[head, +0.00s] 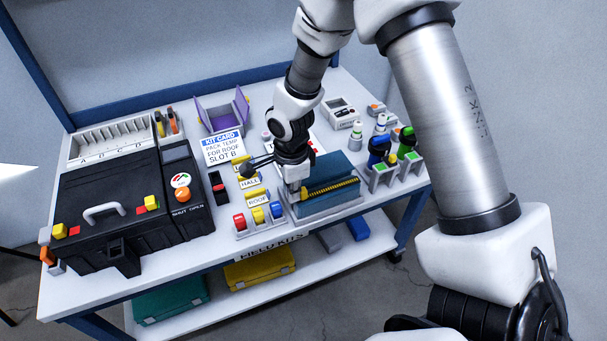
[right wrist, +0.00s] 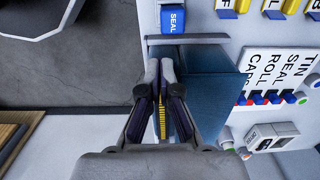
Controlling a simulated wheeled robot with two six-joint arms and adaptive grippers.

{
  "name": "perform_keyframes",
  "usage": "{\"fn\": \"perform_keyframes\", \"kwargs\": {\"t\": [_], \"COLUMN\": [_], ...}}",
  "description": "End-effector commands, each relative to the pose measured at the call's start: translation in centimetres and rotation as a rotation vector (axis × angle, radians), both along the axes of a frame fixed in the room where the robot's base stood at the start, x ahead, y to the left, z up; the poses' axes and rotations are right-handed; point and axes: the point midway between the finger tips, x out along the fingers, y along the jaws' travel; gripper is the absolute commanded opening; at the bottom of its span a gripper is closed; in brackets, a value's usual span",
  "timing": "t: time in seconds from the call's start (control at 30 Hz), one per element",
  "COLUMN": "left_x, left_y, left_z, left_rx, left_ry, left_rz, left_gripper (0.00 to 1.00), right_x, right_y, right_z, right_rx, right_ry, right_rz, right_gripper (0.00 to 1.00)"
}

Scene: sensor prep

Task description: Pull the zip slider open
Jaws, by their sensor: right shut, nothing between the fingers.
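A blue zip pouch (head: 325,203) with a yellow zip (head: 333,188) along its top stands at the front right of the table. It also shows in the right wrist view as a blue side (right wrist: 215,85) with a strip of yellow teeth (right wrist: 162,122). My right gripper (head: 295,193) points down at the left end of the pouch. In the right wrist view its fingers (right wrist: 160,70) are together over the zip line, with nothing seen between them. The zip slider cannot be made out; the fingers may hide it.
A rack of red, yellow and blue blocks (head: 258,217) stands just left of the pouch. Bottles (head: 378,148) in holders are close on the right. A black case (head: 110,215) fills the left. A purple open box (head: 222,112) and a kit card (head: 224,147) are behind.

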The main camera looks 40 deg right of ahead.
Motion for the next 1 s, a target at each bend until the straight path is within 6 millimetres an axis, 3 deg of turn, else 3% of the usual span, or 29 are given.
{"fn": "perform_keyframes", "kwargs": {"t": [0.47,1.0], "left_x": [0.0,0.0], "left_y": [0.0,0.0], "left_z": [-0.2,-2.0], "left_rx": [0.000,0.000], "left_ry": [0.000,0.000], "left_rz": [0.000,0.000], "left_gripper": [0.40,0.40], "right_x": [0.0,-0.7], "right_y": [-0.2,-2.8], "right_z": [-0.1,-0.2], "right_rx": [0.001,0.002], "right_ry": [0.000,0.000], "right_rz": [-0.001,-0.001], "right_gripper": [0.00,0.00]}}
